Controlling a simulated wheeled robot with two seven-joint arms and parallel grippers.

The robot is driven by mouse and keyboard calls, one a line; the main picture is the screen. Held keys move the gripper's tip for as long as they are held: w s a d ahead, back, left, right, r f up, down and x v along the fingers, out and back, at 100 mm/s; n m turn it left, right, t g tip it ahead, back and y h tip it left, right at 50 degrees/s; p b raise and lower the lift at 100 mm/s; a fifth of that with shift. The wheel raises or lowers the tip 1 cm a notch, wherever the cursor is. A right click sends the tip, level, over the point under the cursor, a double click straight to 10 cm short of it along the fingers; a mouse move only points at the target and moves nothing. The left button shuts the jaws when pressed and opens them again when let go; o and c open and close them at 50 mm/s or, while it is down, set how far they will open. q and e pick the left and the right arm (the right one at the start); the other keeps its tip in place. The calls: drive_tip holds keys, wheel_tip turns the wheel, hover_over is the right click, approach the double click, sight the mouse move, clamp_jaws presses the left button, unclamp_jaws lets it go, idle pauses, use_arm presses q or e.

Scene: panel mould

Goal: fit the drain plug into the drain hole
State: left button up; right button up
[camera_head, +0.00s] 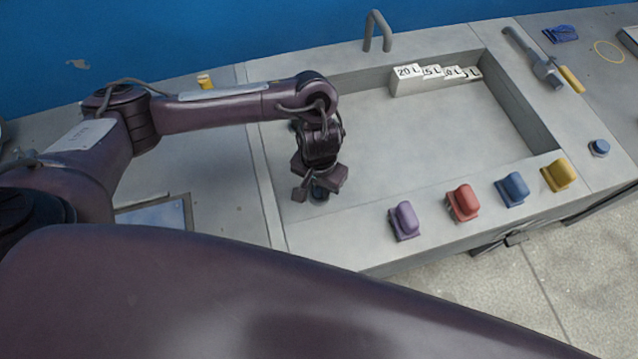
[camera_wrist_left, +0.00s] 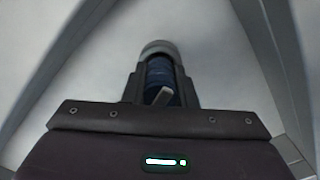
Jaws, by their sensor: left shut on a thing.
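My left gripper (camera_head: 319,186) points down over the left front part of the grey basin (camera_head: 430,140). It is shut on the drain plug (camera_head: 319,194), a small dark blue piece just showing below the fingers. In the left wrist view the plug (camera_wrist_left: 160,78) is a dark blue cylinder between the two fingers (camera_wrist_left: 160,92), with a grey rounded end beyond the tips. The drain hole does not show; the gripper and plug may hide it. I cannot tell whether the plug touches the basin floor. My right gripper is not in view.
Purple (camera_head: 404,220), red (camera_head: 464,203), blue (camera_head: 513,188) and yellow (camera_head: 557,175) blocks line the basin's front rim. White labelled steps (camera_head: 432,78) stand at its back wall. A grey tap (camera_head: 376,30) rises behind. A blue knob (camera_head: 599,148) sits at right.

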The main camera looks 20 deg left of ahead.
use_arm(q)
drive_tip(key=o, duration=1)
wheel_tip(320, 180, up, 11)
drive_tip(key=p, duration=0.4)
drive_tip(key=shift+r, duration=0.65)
